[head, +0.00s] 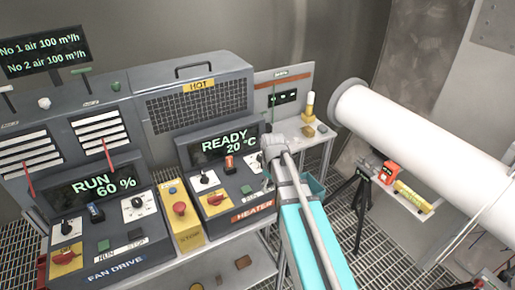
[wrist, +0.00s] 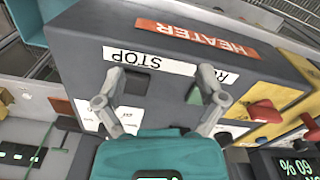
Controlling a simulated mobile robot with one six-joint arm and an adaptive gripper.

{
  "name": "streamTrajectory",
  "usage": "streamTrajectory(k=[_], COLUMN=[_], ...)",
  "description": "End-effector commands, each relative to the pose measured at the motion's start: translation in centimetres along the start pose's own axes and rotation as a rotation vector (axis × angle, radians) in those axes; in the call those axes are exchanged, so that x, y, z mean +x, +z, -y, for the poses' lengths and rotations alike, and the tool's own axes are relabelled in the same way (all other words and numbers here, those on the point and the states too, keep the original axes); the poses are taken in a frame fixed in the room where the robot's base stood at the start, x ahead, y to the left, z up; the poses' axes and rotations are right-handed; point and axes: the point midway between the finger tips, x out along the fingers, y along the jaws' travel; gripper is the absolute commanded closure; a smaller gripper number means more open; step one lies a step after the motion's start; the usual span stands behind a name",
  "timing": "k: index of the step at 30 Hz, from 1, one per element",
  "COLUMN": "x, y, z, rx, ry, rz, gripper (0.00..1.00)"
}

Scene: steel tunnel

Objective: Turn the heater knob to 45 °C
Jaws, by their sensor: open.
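The heater panel (head: 222,190) has a lit display (head: 227,145) reading READY 20 °C. My gripper (head: 274,146) is over the panel's right side, beside the display. In the wrist view the panel appears upside down, and my gripper (wrist: 161,82) has its two fingers spread with nothing between them. A white plate (wrist: 92,118) shows partly behind the left finger. The heater knob cannot be made out; my gripper covers that area in both views. The HEATER label (head: 253,211) and the STOP label (wrist: 150,60) are visible.
Left of the heater are a yellow box with a red button (head: 180,208) and the fan drive panel (head: 125,240) reading RUN 60 %. A mesh housing marked HOT (head: 198,86) stands behind. A white duct (head: 430,140) and small shelf (head: 410,195) are at right.

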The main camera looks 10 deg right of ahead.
Motion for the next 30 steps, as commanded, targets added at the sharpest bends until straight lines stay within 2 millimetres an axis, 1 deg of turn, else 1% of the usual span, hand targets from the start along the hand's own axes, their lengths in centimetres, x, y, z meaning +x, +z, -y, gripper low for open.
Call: streamTrajectory(k=[1,9,15,18,21,25,30], x=[-2.1,-7.4,-10.6,-11.6,-12.2,-12.4,-12.4], y=[-1.9,-8.2,-12.2,-13.6,-14.4,-14.9,-14.9], z=[-1.3,-5.7,-8.4,-9.4,-9.9,-10.2,-10.2], rx=[-0.074,-0.501,-0.783,-0.886,-0.958,-1.003,-1.013], ry=[0.0,0.0,0.0,0.0,0.0,0.0,0.0], rz=[0.0,0.0,-0.001,-0.001,-0.001,-0.001,-0.001], gripper=[0.11,0.11,0.11,0.11,0.11,0.11,0.11])
